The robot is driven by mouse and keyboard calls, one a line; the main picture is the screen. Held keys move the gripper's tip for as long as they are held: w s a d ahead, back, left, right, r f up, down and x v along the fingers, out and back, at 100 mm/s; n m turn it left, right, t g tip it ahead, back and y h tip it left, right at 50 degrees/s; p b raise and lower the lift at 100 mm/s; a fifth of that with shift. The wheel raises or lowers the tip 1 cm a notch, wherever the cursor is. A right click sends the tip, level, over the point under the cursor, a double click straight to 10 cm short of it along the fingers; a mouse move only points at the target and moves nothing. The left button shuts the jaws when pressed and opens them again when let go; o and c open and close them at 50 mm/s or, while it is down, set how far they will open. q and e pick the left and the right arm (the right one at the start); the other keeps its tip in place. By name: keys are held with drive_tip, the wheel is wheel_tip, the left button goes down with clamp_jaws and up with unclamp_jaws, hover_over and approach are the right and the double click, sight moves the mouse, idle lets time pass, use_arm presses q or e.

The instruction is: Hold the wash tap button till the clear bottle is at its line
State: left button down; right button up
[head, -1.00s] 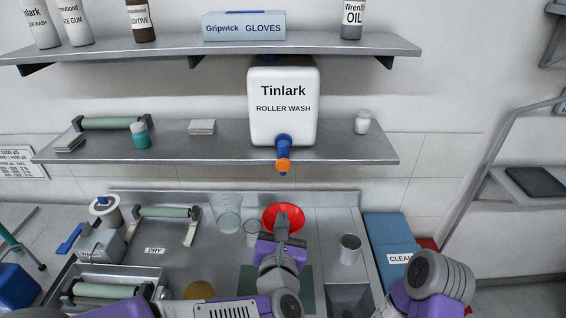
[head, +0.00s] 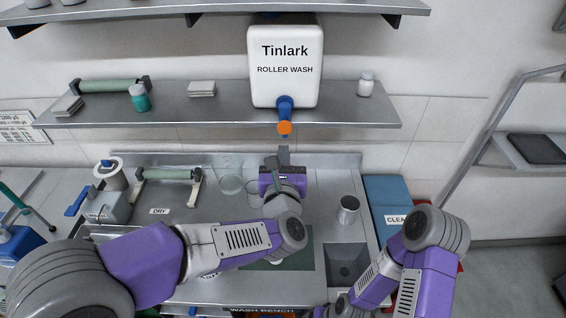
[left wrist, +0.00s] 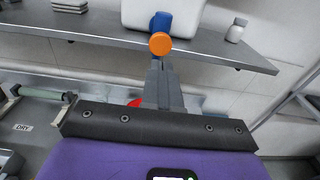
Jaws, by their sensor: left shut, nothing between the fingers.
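The white Tinlark roller wash container (head: 285,60) stands on the shelf with a blue tap (head: 285,105) and round orange button (head: 284,128) at its front. My left gripper (head: 283,152) is shut and empty, just below the button. In the left wrist view its fingers (left wrist: 163,75) point at the orange button (left wrist: 160,43); I cannot tell whether they touch. A clear vessel (head: 231,181) stands on the bench left of the gripper. I cannot tell whether it is the clear bottle; its line and level do not show. My right gripper is out of view.
The shelf (head: 180,112) overhangs the back of the bench. A metal cup (head: 348,208) stands to the right, near the sink (head: 347,262). A red item (left wrist: 135,103) shows partly behind my left fingers. A roller (head: 168,174) lies at the left.

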sight(284, 128)
use_arm(q)
drive_tip(key=w+p, duration=0.2)
drive_tip(key=w, duration=0.5)
drive_tip(key=shift+w+d+f, duration=0.1)
drive_tip(key=shift+w, duration=0.2)
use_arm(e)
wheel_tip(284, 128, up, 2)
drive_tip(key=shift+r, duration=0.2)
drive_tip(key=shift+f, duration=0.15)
